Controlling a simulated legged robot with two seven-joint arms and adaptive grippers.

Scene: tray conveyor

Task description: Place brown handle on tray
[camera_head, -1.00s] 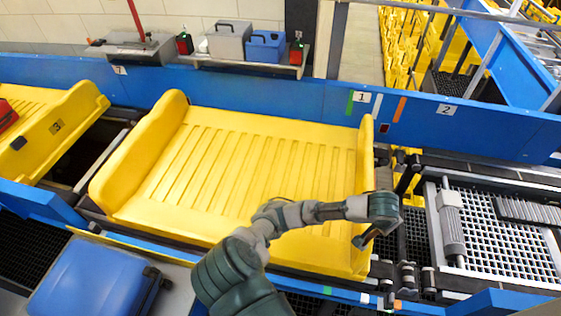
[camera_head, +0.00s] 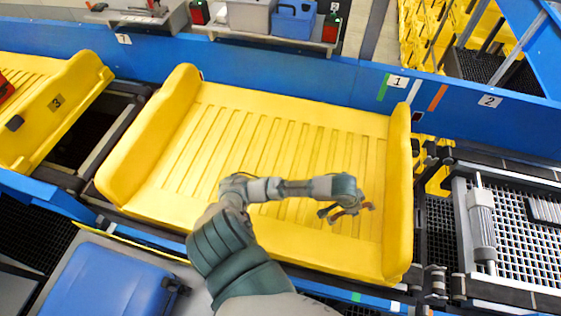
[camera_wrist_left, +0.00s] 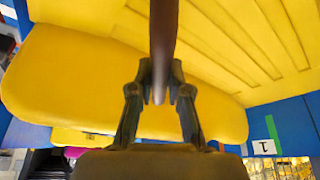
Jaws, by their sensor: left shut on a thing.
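The yellow tray (camera_head: 190,215) lies on the conveyor with raised ends at left and right; its ribbed floor is bare. My left gripper (camera_head: 345,212) is above the right part of the tray floor, inside the right raised end. It is shut on the brown handle (camera_head: 368,206), of which only a small part shows in the head view. In the left wrist view the handle (camera_wrist_left: 163,35) stands between the two fingers of my gripper (camera_wrist_left: 160,80), with the yellow tray (camera_wrist_left: 65,80) behind it. My right gripper is not in view.
Another yellow tray (camera_head: 60,105) stands at the left. A blue suitcase (camera_head: 105,290) lies at the front left. Blue conveyor walls (camera_head: 250,62) run along the back. A shelf (camera_head: 265,38) with boxes is behind. Metal grating (camera_head: 515,240) is at the right.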

